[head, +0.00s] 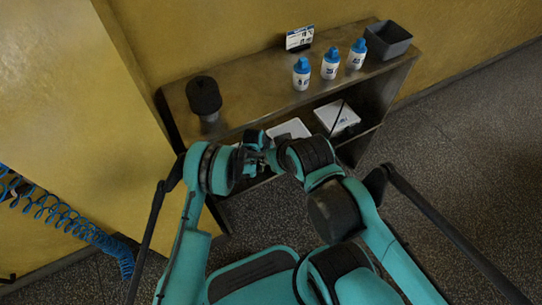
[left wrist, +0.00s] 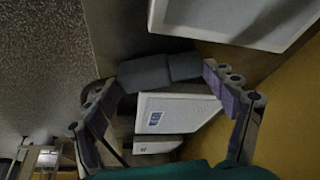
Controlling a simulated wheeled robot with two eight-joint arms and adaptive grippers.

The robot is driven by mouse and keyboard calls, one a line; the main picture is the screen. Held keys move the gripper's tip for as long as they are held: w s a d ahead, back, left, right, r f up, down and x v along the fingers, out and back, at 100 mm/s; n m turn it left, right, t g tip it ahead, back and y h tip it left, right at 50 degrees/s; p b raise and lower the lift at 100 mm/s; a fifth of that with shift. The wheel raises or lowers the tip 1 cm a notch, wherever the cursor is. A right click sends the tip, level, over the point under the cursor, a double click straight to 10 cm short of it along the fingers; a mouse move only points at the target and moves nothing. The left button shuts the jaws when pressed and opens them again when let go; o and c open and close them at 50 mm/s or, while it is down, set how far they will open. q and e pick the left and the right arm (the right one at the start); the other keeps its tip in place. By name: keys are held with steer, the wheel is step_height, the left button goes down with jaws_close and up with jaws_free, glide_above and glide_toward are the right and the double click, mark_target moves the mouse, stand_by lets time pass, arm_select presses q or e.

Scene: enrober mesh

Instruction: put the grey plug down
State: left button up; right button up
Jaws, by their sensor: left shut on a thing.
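The grey plug (left wrist: 152,72) shows in the left wrist view as a dark grey piece lying across between the fingertips. My left gripper (left wrist: 165,80) is shut on it. In the head view my left gripper (head: 256,150) is small and partly hidden among my arm links, in front of the shelf unit. The plug cannot be made out there. My right arm comes in from the right, and its gripper is hidden behind its links.
The shelf unit's top (head: 252,88) holds a black-capped object (head: 204,96), several white bottles with blue caps (head: 330,64), a small sign (head: 299,39) and a dark bin (head: 388,40). A blue coiled hose (head: 70,228) hangs at left.

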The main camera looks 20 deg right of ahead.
arm_select(q)
steer(key=shift+f, duration=0.1)
steer(key=o, duration=1.6)
steer(key=shift+c, duration=0.2)
steer(key=p+v, duration=0.3)
steer(key=v, duration=0.5)
steer(key=shift+f, duration=0.15)
